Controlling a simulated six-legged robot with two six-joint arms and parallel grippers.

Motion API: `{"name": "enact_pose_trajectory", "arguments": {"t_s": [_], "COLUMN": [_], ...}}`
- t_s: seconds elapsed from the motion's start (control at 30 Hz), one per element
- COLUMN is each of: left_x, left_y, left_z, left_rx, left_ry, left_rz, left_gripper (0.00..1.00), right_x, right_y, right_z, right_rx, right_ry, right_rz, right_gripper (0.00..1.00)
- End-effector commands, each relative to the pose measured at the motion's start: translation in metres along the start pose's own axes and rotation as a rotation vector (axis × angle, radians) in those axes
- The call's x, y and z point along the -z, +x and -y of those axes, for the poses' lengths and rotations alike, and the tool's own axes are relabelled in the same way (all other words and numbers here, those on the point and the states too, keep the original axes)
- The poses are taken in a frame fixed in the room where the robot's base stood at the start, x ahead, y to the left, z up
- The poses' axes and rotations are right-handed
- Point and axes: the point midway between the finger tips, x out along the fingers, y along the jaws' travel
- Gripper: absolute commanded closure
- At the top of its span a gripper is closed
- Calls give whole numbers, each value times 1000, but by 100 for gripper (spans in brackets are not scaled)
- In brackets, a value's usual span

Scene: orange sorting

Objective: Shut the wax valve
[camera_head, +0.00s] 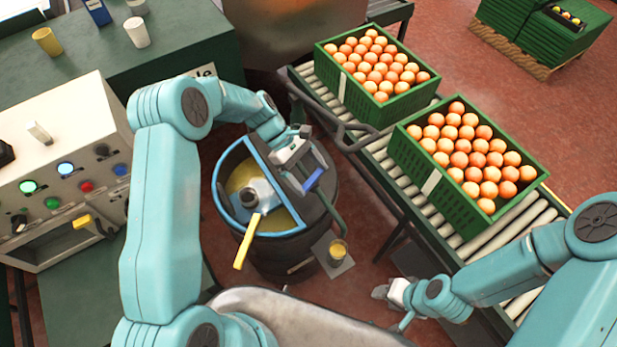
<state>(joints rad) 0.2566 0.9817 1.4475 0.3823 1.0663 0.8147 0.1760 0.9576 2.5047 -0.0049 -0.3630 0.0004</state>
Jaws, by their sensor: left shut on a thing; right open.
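A dark drum (275,262) with a blue rim and yellow wax inside stands in the middle. A grey hub with a yellow handle (247,242) sits over the wax. My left gripper (312,180) is at the drum's right rim, shut on what looks like the wax valve's handle (331,213), a dark bar running down the drum's side. The gripper hides the upper end of the bar, and the valve's position cannot be told. My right gripper (393,308) is open and low at the lower right, apart from the drum.
A small yellow cup (338,250) stands on a plate beside the drum. Green crates of oranges (398,150) (332,75) sit on a roller conveyor (437,222) to the right. A control panel (60,165) with lit buttons is at left. Green crates (515,30) are stacked at the back right.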

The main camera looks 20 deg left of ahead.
Motion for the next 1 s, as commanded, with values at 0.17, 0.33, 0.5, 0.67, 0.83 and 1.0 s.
{"name": "enact_pose_trajectory", "arguments": {"t_s": [0.17, 0.33, 0.5, 0.67, 0.83, 1.0], "left_x": [4, 3, 2, 1, 1, 0], "left_y": [3, 1, 0, 0, -1, -1], "left_z": [-3, -4, -5, -5, -5, -5], "left_rx": [100, 177, 230, 258, 269, 272], "left_ry": [106, 183, 234, 262, 274, 276], "left_rz": [-2, -1, 0, 2, 2, 2], "left_gripper": [41, 41, 41, 41, 41, 41], "right_x": [0, 1, 1, 1, 1, 1], "right_y": [20, 29, 35, 38, 39, 39], "right_z": [-7, -11, -13, -14, -14, -14], "right_rx": [0, 0, 0, 0, 0, 0], "right_ry": [0, 0, 0, 0, 0, 0], "right_rz": [0, 0, 0, 0, 0, 0], "right_gripper": [57, 57, 57, 57, 57, 57]}}
